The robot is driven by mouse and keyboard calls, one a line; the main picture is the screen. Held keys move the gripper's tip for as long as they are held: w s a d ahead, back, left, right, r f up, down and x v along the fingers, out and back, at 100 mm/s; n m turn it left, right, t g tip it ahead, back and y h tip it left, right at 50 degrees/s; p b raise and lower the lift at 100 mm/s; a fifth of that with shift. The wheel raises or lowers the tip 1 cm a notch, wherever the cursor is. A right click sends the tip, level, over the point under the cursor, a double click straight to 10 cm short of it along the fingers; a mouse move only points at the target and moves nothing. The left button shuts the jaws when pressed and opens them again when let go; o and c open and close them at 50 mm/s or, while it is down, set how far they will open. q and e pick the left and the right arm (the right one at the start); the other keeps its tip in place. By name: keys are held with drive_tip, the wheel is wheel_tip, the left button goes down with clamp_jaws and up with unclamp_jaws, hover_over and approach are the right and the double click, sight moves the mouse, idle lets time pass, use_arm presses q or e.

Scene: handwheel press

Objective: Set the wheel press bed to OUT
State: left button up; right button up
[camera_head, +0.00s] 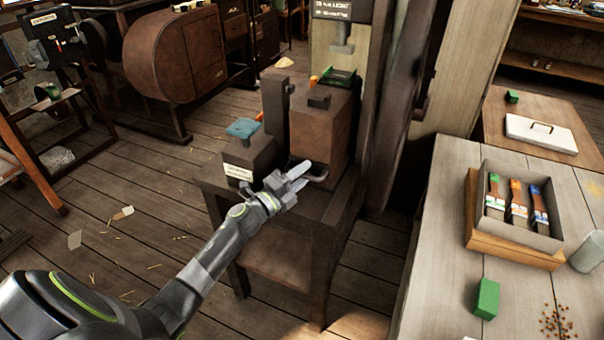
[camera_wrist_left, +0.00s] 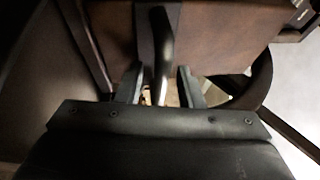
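The wheel press (camera_head: 340,215) is a dark brown wooden stand in the middle of the head view. A brown leather-toned block (camera_head: 318,130) sits on its bed, with a dark loop handle (camera_head: 320,174) low on its front face. My left gripper (camera_head: 297,179) is at this handle. In the left wrist view, a dark curved bar (camera_wrist_left: 161,45), seemingly the handle, runs down between the fingers of the gripper (camera_wrist_left: 160,88). The fingers are apart, with gaps beside the bar, so they look open. Whether either finger touches it, I cannot tell. My right gripper is not in view.
A small dark box with a white label (camera_head: 238,173) and a blue cloth-like item (camera_head: 243,128) are left of the block. A workbench (camera_head: 440,240) with a tray of brushes (camera_head: 522,235) stands to the right. The plank floor (camera_head: 130,240) at left is mostly clear.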

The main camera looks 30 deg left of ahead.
use_arm(q)
drive_tip(key=shift+c, duration=0.4)
clamp_jaws()
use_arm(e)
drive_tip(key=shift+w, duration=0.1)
use_arm(q)
drive_tip(key=shift+f, duration=0.1)
